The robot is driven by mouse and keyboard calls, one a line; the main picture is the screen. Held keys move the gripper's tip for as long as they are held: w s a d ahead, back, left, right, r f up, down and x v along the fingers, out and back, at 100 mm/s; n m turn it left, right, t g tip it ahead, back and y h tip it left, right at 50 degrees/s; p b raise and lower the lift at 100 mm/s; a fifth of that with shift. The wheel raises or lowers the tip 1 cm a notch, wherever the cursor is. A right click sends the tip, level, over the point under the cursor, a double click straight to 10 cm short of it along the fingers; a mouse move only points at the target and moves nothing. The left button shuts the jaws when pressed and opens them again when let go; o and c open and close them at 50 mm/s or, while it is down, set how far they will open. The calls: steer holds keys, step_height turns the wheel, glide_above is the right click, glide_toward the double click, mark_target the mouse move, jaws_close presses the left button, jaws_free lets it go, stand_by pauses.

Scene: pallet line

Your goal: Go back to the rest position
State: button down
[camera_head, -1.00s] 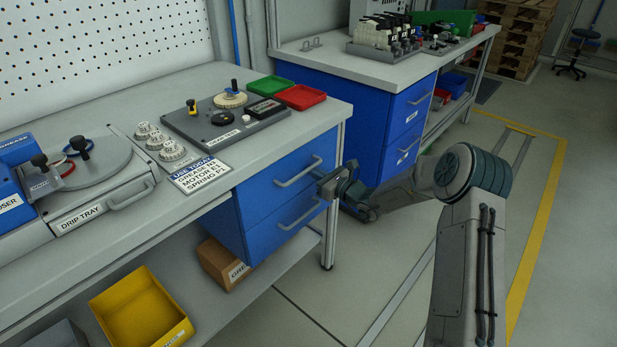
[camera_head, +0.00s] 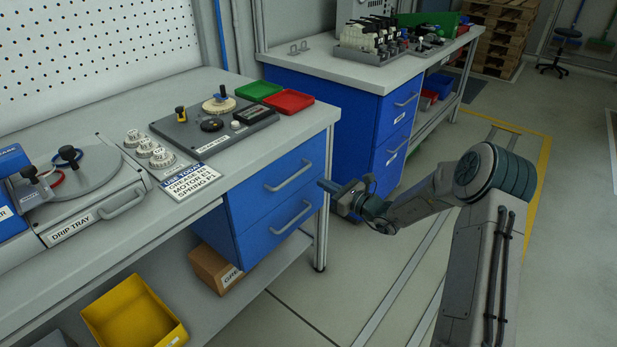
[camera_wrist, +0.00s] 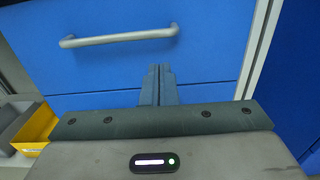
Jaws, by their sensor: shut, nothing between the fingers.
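My gripper (camera_head: 326,185) is at the end of my arm, in front of the blue drawer unit at the right end of the workbench. In the wrist view, the fingers (camera_wrist: 158,72) are together with nothing between them. They point toward a blue drawer front (camera_wrist: 150,85) with a grey bar handle (camera_wrist: 118,38). The fingertips look apart from the drawer and the handle. Both drawers (camera_head: 280,205) look shut.
The workbench (camera_head: 240,165) holds a fixture plate (camera_head: 215,135), a green tray (camera_head: 258,90), a red tray (camera_head: 287,103) and a drip tray (camera_head: 90,220). A yellow bin (camera_head: 135,315) is on the lower shelf. A second bench (camera_head: 345,68) stands behind. Floor is clear between the bench and my arm.

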steer(key=s+v, duration=0.1)
steer(key=v, duration=0.5)
steer(key=s+a+r+n+g+h+p, duration=0.2)
steer(key=s+r+n+g+p, duration=0.25)
steer(key=s+r+n, duration=0.35)
steer(key=s+a+r+n+g+h+p, duration=0.2)
steer(key=s+a+r+n+g+p, duration=0.15)
steer(key=s+r+n+g, duration=0.5)
steer(key=s+d+r+n+t+h+p, duration=0.2)
steer(key=s+d+r+n+h+p, duration=0.2)
steer(key=s, duration=0.5)
steer(key=s+d+r+n+t+h+p, duration=0.3)
steer(key=s+d+r+n+h+p, duration=0.1)
steer(key=s+d+r, duration=0.5)
steer(key=shift+d+r+h+p, duration=0.3)
steer(key=shift+d+h+p, duration=0.25)
steer(key=shift+d+h, duration=0.65)
steer(key=shift+a+n, duration=0.2)
steer(key=shift+n, duration=0.15)
